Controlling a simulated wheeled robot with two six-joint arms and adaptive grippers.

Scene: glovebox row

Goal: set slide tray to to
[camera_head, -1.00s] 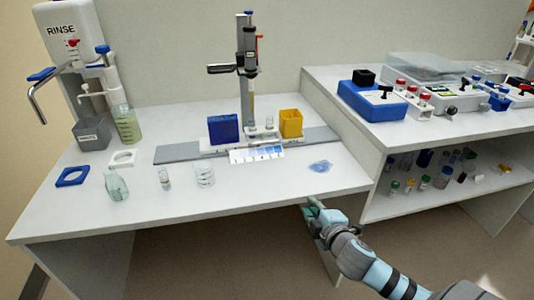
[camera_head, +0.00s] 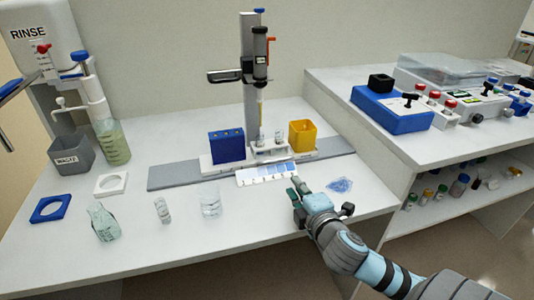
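The slide tray (camera_head: 208,168), a white carriage, sits on a long grey rail (camera_head: 172,178) across the bench. It carries a blue box (camera_head: 227,146) at left, small clear vials (camera_head: 278,138) in the middle and a yellow box (camera_head: 302,136) at right. A strip with blue shaded fields and marks (camera_head: 266,174) lies along its front. My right gripper (camera_head: 295,188) is over the bench, just in front of the strip's right end. No object shows in it, and its finger gap is too small to judge.
A dispenser column (camera_head: 250,70) stands behind the tray. A clear bottle (camera_head: 103,222), a vial (camera_head: 162,210), a glass beaker (camera_head: 210,203) and blue (camera_head: 48,209) and white (camera_head: 111,184) square rings stand at front left. A blue patch (camera_head: 340,185) lies right of my gripper.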

